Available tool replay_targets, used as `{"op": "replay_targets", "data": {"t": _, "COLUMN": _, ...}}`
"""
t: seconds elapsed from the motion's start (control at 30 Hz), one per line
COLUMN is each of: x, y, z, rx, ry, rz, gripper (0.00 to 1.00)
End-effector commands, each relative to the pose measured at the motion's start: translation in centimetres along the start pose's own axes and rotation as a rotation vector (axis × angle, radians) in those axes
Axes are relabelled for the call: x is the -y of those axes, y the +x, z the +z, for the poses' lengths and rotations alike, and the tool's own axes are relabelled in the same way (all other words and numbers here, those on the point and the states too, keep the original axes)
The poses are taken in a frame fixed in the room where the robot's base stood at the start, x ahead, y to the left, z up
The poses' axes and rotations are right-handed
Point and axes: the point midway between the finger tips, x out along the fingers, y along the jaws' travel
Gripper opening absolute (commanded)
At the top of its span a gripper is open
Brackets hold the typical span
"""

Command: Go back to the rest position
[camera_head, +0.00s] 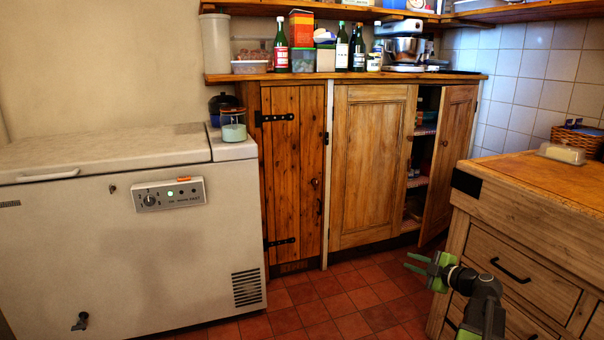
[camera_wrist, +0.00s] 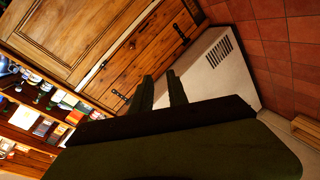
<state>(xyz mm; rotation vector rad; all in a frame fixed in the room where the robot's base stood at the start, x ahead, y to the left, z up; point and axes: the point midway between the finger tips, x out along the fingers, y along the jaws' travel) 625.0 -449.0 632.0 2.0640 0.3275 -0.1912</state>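My gripper (camera_head: 418,265) is at the lower right of the head view, in front of the wooden island and above the red tiled floor. Its two green-tipped fingers point left and stand apart, with nothing between them. In the wrist view the two dark fingers of my gripper (camera_wrist: 160,92) also stand apart and empty. The wrist picture is tilted, and the fingers point toward the pine cabinet door and the white freezer.
A white chest freezer (camera_head: 70,240) stands left. Pine cabinets (camera_head: 370,165) stand at the back, with one door (camera_head: 452,150) ajar. A wooden island with drawers (camera_head: 530,255) stands close on the right. The tiled floor (camera_head: 345,300) between is clear.

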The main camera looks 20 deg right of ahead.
Motion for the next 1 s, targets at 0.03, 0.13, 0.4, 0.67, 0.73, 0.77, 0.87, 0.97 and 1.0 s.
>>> {"op": "replay_targets", "data": {"t": 0.03, "x": 1.4, "y": 3.0, "z": -3.5, "rx": -0.044, "ry": -0.027, "rz": -0.054, "gripper": 0.20}}
{"op": "replay_targets", "data": {"t": 0.13, "x": 4.9, "y": 8.0, "z": -9.9, "rx": -0.116, "ry": -0.056, "rz": -0.172, "gripper": 0.20}}
{"op": "replay_targets", "data": {"t": 0.4, "x": 18.6, "y": 15.6, "z": -27.8, "rx": -0.204, "ry": -0.018, "rz": -0.586, "gripper": 0.20}}
{"op": "replay_targets", "data": {"t": 0.67, "x": 33.8, "y": 12.9, "z": -39.4, "rx": 0.185, "ry": 0.194, "rz": -1.020, "gripper": 0.20}}
{"op": "replay_targets", "data": {"t": 0.73, "x": 35.5, "y": 11.4, "z": -39.0, "rx": 0.379, "ry": 0.289, "rz": -1.037, "gripper": 0.20}}
{"op": "replay_targets", "data": {"t": 0.77, "x": 35.8, "y": 10.8, "z": -38.4, "rx": 0.463, "ry": 0.335, "rz": -1.030, "gripper": 0.20}}
{"op": "replay_targets", "data": {"t": 0.87, "x": 35.8, "y": 9.0, "z": -35.6, "rx": 0.722, "ry": 0.498, "rz": -0.954, "gripper": 0.20}}
{"op": "replay_targets", "data": {"t": 0.97, "x": 35.4, "y": 7.5, "z": -33.4, "rx": 0.931, "ry": 0.648, "rz": -0.847, "gripper": 0.20}}
{"op": "replay_targets", "data": {"t": 1.0, "x": 35.2, "y": 7.1, "z": -32.8, "rx": 1.002, "ry": 0.706, "rz": -0.799, "gripper": 0.20}}
